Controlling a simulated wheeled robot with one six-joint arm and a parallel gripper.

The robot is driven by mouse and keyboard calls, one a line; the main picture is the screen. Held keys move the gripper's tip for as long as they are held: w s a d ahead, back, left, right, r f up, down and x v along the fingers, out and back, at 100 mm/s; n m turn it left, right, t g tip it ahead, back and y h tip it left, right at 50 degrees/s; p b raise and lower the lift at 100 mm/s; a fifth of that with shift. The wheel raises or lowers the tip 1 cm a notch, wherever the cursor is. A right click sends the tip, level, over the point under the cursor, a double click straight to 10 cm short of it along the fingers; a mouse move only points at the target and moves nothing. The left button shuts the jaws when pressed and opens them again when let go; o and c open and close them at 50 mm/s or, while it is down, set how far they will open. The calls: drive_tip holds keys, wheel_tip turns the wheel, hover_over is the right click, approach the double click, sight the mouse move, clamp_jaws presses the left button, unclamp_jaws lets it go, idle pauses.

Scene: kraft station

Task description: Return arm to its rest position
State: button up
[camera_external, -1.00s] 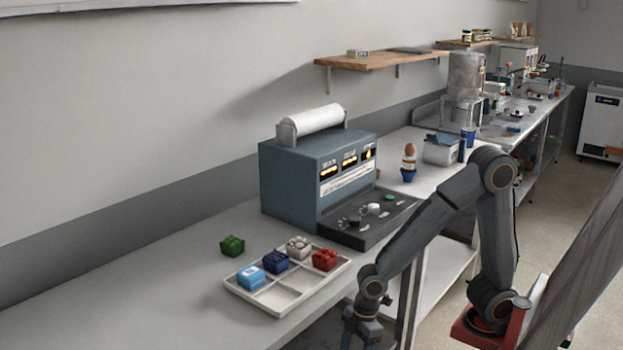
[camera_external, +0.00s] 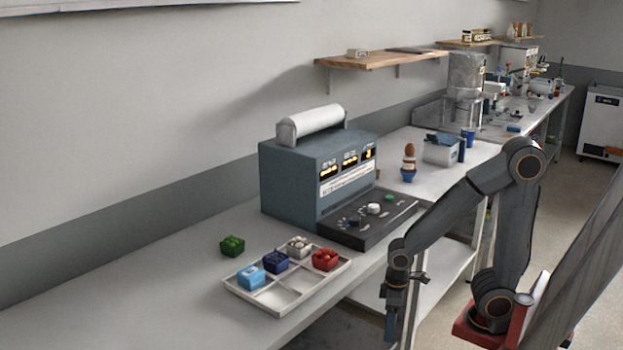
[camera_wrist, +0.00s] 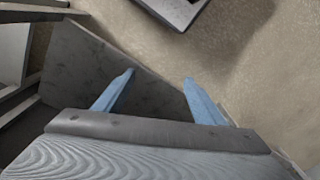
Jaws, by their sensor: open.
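My arm stands folded at the right of the external view, bent at a high elbow, with the forearm sloping down to the left. My gripper (camera_external: 397,318) hangs pointing down in front of the counter's front edge, clear of the counter. In the wrist view my gripper (camera_wrist: 158,92) shows two blue fingers spread apart with nothing between them. Below the fingers are a grey panel and the beige floor (camera_wrist: 215,50).
A white divided tray (camera_external: 268,308) on the counter holds a light blue, a dark blue, a whitish and a red block. A green block (camera_external: 232,246) lies behind it. A blue-grey machine (camera_external: 300,180) and an egg in a cup (camera_external: 409,170) stand farther along.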

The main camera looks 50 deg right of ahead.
drive_tip(key=d+r+m+t+p, duration=0.15)
drive_tip(key=d+r+p, duration=0.35)
drive_tip(key=r+p, duration=0.75)
drive_tip(key=s+d+r+m+p, duration=0.15)
drive_tip(key=d+r+p, duration=0.45)
drive_tip(key=r+p, duration=0.6)
drive_tip(key=d+r+m+t+p, duration=0.15)
drive_tip(key=d+r+p, duration=0.35)
drive_tip(key=r+p, duration=0.75)
drive_tip(key=shift+m+g+h, duration=0.3)
drive_tip(key=shift+m+g, duration=0.15)
drive_tip(key=shift+g, duration=0.35)
drive_tip(key=f+b, duration=0.1)
drive_tip(key=f, duration=0.1)
drive_tip(key=f+b, duration=0.1)
drive_tip(key=f, duration=0.1)
drive_tip(key=f+b, duration=0.1)
drive_tip(key=f, duration=0.1)
drive_tip(key=shift+w+d, duration=0.2)
drive_tip(key=shift+w, duration=0.1)
